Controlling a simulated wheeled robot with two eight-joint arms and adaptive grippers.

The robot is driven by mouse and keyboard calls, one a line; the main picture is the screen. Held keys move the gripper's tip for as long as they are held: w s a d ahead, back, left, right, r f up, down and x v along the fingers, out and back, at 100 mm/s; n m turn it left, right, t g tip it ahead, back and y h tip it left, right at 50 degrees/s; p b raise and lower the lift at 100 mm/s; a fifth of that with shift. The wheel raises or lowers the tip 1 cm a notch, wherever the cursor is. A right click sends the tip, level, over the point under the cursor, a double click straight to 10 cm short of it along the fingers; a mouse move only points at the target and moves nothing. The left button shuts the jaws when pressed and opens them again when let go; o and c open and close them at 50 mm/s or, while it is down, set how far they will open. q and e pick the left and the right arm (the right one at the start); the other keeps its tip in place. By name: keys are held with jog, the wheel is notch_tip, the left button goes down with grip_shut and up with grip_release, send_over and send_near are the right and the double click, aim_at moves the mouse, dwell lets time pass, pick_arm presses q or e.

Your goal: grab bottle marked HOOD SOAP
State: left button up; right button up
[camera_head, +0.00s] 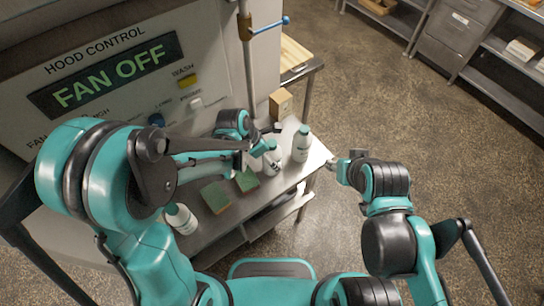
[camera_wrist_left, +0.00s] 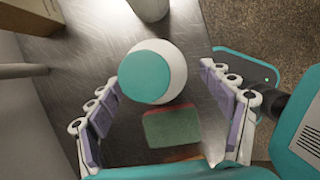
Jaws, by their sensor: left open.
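My left gripper (camera_head: 268,150) is open over the steel shelf. In the left wrist view its spread fingers (camera_wrist_left: 168,105) flank a white bottle with a teal cap (camera_wrist_left: 148,74), seen from above; no grip on it shows. That bottle (camera_head: 271,160) is partly hidden by the gripper in the head view. A second white bottle (camera_head: 301,145) stands to its right, and its body shows at the top of the wrist view (camera_wrist_left: 150,6). A third white bottle (camera_head: 181,219) stands at the shelf's near left. I cannot read HOOD SOAP on any label. My right gripper (camera_head: 334,167) is off the shelf's right edge, its jaws unclear.
Green sponges (camera_head: 216,196) lie on the shelf (camera_head: 226,231) near the gripper. A cardboard box (camera_head: 281,104) stands behind. A vertical pipe (camera_head: 247,68) and the hood control panel (camera_head: 111,75) are at the back and left. Open floor (camera_head: 400,130) lies right.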

pick_arm(q)
jog(key=x, duration=0.3)
jog(key=shift+w+f+b, duration=0.15)
jog(key=shift+f+b, duration=0.05)
jog(key=shift+b, duration=0.1)
grip_shut()
jog(key=shift+r, duration=0.15)
